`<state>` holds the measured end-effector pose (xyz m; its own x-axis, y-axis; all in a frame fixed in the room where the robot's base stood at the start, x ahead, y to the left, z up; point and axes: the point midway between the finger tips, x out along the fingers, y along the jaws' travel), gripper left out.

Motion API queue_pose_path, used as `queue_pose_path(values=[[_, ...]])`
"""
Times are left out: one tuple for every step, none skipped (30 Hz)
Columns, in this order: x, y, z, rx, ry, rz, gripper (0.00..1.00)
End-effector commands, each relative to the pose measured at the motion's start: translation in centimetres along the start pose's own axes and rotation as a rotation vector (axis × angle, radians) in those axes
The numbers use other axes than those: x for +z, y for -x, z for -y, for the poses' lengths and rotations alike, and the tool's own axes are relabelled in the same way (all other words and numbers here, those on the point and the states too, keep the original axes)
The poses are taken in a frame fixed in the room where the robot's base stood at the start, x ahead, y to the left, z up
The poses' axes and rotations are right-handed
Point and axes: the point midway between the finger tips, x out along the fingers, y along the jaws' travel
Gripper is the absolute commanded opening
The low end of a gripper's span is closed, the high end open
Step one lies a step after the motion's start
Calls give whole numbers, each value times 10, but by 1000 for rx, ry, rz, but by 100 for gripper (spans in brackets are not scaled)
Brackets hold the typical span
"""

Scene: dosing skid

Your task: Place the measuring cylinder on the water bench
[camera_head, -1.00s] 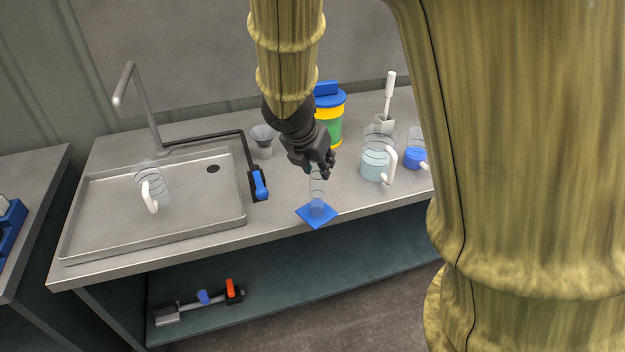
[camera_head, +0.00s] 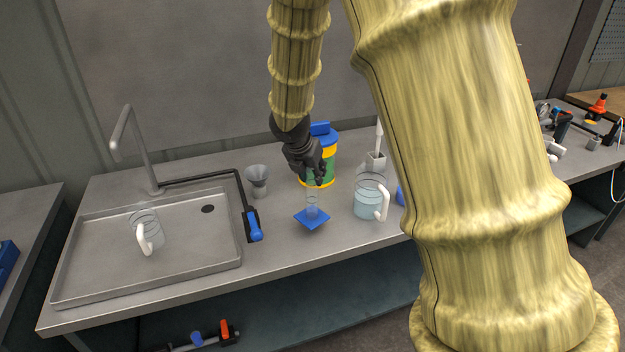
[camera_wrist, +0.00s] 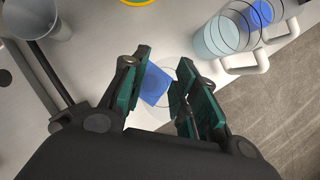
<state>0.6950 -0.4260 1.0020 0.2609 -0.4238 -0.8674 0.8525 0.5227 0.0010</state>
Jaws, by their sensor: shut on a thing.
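The measuring cylinder (camera_head: 312,203) is a clear, narrow tube on a blue square base (camera_head: 311,219). My gripper (camera_head: 317,181) is shut on its upper part from above. In the wrist view the blue base (camera_wrist: 154,86) shows between the green-padded fingers of my gripper (camera_wrist: 160,80), with the clear rim hard to see. The cylinder looks about upright. It is over the grey water bench (camera_head: 282,247), right of the sink; I cannot tell whether its base touches the top.
A water jug (camera_head: 367,203) with a white handle stands close to the right. A blue-lever valve (camera_head: 253,226) and grey funnel (camera_head: 257,178) are on the left. Another jug (camera_head: 147,232) is in the sink (camera_head: 85,284).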

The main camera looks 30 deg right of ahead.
Motion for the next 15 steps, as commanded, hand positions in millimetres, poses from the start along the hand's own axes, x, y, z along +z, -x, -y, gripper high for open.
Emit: queue_pose_path(values=[[2,-1,-1,0,0,0,0],[3,-2,-2,0,0,0,0],[5,-3,-3,0,0,0,0],[7,-4,-4,0,0,0,0],[7,-7,-4,-2,1,0,0],[3,-12,-3,-4,3,0,0],[1,-15,-3,-4,3,1,0],[-1,-18,-3,-4,3,1,0],[-4,-22,-3,-4,4,0,0],[-5,-25,-3,-4,4,1,0],[-7,-28,-3,-3,3,1,0],[-9,-31,-4,-2,3,1,0],[-10,-33,-3,-2,2,1,0],[-10,-34,-3,-2,2,1,0],[-11,-35,-3,-2,1,1,0]])
